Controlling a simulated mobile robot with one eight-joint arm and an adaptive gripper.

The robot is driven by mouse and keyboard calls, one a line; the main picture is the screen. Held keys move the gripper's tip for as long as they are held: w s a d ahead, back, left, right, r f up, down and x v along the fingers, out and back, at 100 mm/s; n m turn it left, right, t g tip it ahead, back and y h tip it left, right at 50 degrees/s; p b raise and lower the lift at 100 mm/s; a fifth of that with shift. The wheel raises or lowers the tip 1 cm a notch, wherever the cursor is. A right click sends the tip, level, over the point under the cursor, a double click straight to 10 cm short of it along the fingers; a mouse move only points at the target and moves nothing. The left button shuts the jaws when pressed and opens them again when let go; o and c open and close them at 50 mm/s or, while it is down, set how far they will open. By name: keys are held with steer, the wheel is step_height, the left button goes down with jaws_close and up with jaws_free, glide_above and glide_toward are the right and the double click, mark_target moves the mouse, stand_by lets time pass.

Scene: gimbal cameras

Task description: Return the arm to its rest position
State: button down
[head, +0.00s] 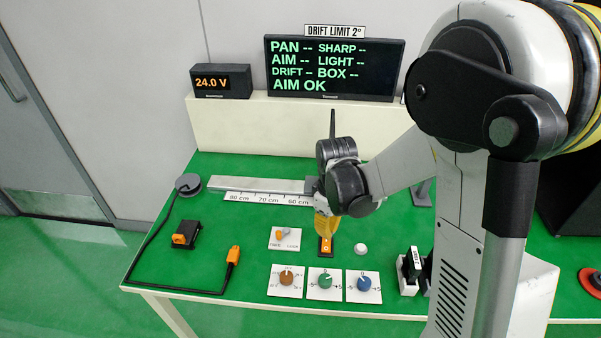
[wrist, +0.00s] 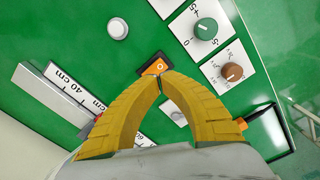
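My arm reaches over the green table (head: 215,240) from the right. My gripper (head: 325,236) points down at the near middle of the table. In the wrist view its yellow fingers (wrist: 160,79) curve in and their tips meet, with nothing seen between them. The tips are right by an orange rocker switch (head: 326,247) on a black base, which also shows in the wrist view (wrist: 154,67). I cannot tell whether they touch it.
Brown (head: 287,278), green (head: 325,280) and blue (head: 364,283) knobs line the near side. A white button (head: 360,249), a lever plate (head: 285,238) and a ruler rail (head: 262,186) are close by. A screen (head: 333,68) at the back reads AIM OK; a display (head: 220,82) reads 24.0 V.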

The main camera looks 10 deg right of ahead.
steer(key=s+r+m+t, duration=0.3)
steer(key=s+r, duration=0.3)
steer(key=r, duration=0.3)
steer(key=s+r+m+t, duration=0.4)
steer(key=s+r+m, duration=0.1)
steer(key=r, duration=0.4)
steer(key=shift+s+r, duration=0.15)
steer(key=shift+s, duration=0.7)
